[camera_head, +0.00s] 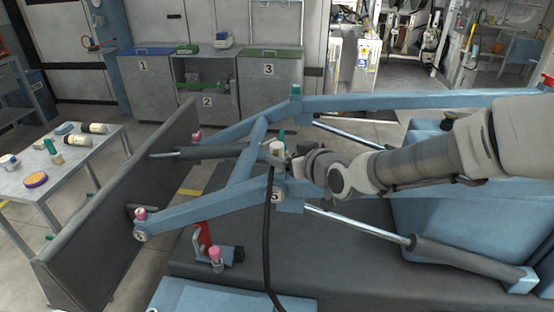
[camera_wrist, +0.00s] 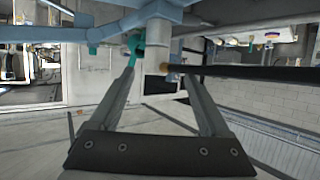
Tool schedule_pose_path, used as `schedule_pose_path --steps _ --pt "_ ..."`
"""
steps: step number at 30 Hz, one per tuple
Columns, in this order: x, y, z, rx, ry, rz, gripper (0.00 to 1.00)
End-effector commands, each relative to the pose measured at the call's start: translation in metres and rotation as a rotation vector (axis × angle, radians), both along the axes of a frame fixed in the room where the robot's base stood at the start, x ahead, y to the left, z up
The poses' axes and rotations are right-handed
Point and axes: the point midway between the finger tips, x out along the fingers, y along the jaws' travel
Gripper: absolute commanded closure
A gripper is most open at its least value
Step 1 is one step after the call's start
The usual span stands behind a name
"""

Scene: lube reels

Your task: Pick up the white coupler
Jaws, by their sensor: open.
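A short whitish cylinder, which looks like the white coupler (camera_head: 278,147), is by the blue lift arms in the head view, just beyond my gripper. In the wrist view the pale cylinder (camera_wrist: 158,33) is ahead of the fingertips, roughly centred between them. My gripper (camera_wrist: 161,74) is open, with its two fingers apart and nothing gripped between them. In the head view the fingers are small and partly lost against the blue frame. A black hose (camera_head: 268,225) hangs down close by; its brass-coloured end shows near the right fingertip in the wrist view (camera_wrist: 172,73).
Blue lift arms (camera_head: 205,206) and a dark upright plate (camera_head: 120,215) surround the work area. A teal part (camera_wrist: 136,43) sits left of the pale cylinder. A table (camera_head: 75,170) with bottles stands left. Numbered bins (camera_head: 270,85) stand behind.

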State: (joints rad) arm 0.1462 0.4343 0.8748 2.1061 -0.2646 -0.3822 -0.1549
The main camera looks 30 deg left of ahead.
Motion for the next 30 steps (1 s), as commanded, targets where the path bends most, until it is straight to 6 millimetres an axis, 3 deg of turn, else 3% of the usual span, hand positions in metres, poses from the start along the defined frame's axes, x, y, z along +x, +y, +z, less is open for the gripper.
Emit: schedule_pose_path --steps 11,21,30 --pt "0.015 0.018 -0.009 -0.001 0.001 0.001 0.20" --pt "0.040 0.047 -0.024 0.000 0.000 0.002 0.20" --pt "0.043 0.048 -0.026 -0.001 0.000 0.000 0.20"
